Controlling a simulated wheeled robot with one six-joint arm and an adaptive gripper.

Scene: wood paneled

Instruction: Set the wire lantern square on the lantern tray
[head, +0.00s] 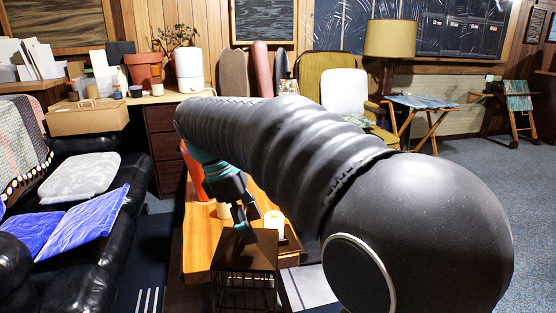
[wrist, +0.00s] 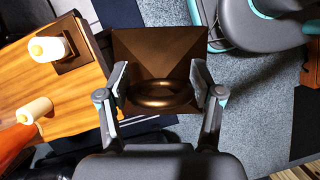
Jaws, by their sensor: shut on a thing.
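The wire lantern (head: 246,252) has a brown square top and a dark wire cage. In the wrist view its top (wrist: 155,48) carries a thick brown ring. My gripper (head: 244,218) is at the lantern's top, its fingers on either side of the ring in the wrist view (wrist: 160,88). The lantern hangs upright beside the wooden table's edge, over the floor. A dark square tray (wrist: 74,62), likely the lantern tray, lies on the table with a pale candle (wrist: 46,48) standing on it. In the head view the candle (head: 273,225) glows just right of the lantern.
The wooden table (wrist: 72,98) also holds a second pale candle (wrist: 36,110) and an orange vase (head: 194,172). A black sofa (head: 100,245) with blue and grey cushions stands left. Grey carpet is open at right. A grey-and-teal round body, perhaps my base, shows top right in the wrist view.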

